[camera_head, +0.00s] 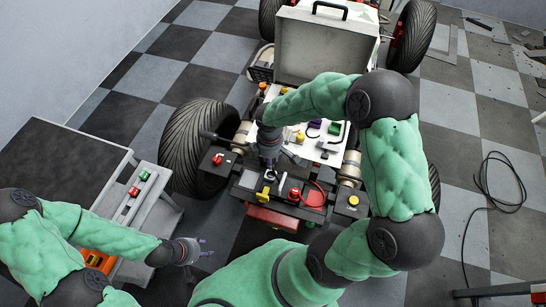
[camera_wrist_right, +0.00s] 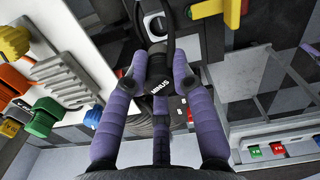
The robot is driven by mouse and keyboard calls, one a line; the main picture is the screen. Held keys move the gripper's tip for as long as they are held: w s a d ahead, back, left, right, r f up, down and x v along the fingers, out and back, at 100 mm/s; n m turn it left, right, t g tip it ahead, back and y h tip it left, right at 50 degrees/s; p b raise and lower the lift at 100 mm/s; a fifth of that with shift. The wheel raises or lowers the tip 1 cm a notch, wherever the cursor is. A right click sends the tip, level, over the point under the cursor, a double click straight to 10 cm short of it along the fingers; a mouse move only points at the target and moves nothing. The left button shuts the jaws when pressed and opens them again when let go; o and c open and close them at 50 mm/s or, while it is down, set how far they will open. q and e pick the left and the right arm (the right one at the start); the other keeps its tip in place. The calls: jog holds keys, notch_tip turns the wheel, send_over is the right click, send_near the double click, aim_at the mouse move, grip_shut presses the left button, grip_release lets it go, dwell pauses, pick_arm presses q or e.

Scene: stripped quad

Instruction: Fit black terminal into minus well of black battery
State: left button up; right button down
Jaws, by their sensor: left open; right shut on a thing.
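My right gripper (camera_head: 269,170) is over the front of the stripped quad. In the right wrist view its purple fingers (camera_wrist_right: 160,75) are shut on the black terminal (camera_wrist_right: 160,92), which bears white lettering that seems to read MINUS. A black cable loop (camera_wrist_right: 136,30) runs up from it. The black battery (camera_head: 275,199) sits low in the quad's front, with a red terminal (camera_head: 294,193) and red cable on its right side. The minus well is hidden, and I cannot tell whether the terminal touches the battery. My left gripper (camera_head: 203,250) is open and empty over the floor at left.
A white panel (camera_head: 325,158) with coloured parts lies behind the battery. A yellow handle (camera_head: 262,194) stands near the right gripper. A dark bench (camera_head: 70,165) with a grey tray (camera_head: 135,205) is at left. A large tyre (camera_head: 195,145) flanks the quad. A loose black cable (camera_head: 495,190) lies right.

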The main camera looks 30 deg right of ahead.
dwell(0.3)
jog(key=shift+f+b, duration=2)
jog(key=shift+f, duration=0.9)
jog(key=shift+f+b, duration=0.85)
jog(key=shift+f, duration=0.6)
jog(key=c, duration=1)
grip_release()
jog(key=shift+o, duration=0.2)
jog(key=shift+r, duration=0.1)
notch_tip(320, 180, up, 12)
jog(key=shift+f, duration=0.1)
